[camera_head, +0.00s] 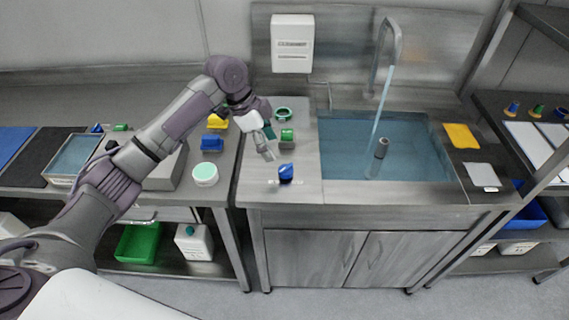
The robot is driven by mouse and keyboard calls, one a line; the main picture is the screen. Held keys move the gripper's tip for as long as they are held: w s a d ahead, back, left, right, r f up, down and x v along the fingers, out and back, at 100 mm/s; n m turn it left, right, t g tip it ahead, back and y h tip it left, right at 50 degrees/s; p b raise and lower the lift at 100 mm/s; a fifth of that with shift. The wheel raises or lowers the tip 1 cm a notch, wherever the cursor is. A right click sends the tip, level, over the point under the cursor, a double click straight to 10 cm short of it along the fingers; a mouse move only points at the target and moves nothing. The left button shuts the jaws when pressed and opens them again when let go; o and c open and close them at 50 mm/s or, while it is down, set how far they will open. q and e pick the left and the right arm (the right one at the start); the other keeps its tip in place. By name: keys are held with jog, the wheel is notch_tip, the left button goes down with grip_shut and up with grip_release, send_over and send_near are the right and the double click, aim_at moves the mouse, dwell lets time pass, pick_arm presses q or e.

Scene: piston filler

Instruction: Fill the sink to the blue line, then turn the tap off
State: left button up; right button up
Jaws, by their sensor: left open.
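The sink (333,165) holds bluish water (410,150). A pale stream (381,105) runs down into it from the tall curved tap (397,45). A grey upright piece (381,148) stands in the water near the stream's foot. I cannot make out a blue line on the sink wall. A blue knob-like piece (286,172) sits on the counter left of the sink. My left gripper (268,150) is open and empty above the counter, a little up and left of the blue piece and apart from it. My right gripper is not in view.
A green ring (283,114) and a green-topped block (287,137) stand on the counter behind the gripper. A white tub (205,174) and a blue block (211,143) are to the left. Yellow (461,136) and grey (481,175) pads lie right of the sink.

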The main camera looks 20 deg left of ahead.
aim_at(285, 169)
pick_arm(q)
jog(key=x, duration=0.4)
jog(key=p+x, duration=0.1)
jog(key=x, duration=0.3)
jog(key=shift+w+f, duration=0.15)
jog(key=shift+d+f, duration=0.15)
jog(key=shift+f, duration=0.2)
jog(key=shift+w+d+f, duration=0.1)
jog(key=shift+f, duration=0.3)
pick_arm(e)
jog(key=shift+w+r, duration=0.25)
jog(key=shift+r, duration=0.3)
pick_arm(q)
jog(key=shift+c, duration=0.3)
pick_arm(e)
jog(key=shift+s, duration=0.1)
pick_arm(q)
jog(key=c, duration=0.5)
jog(key=shift+r, duration=0.1)
jog(key=c, duration=0.6)
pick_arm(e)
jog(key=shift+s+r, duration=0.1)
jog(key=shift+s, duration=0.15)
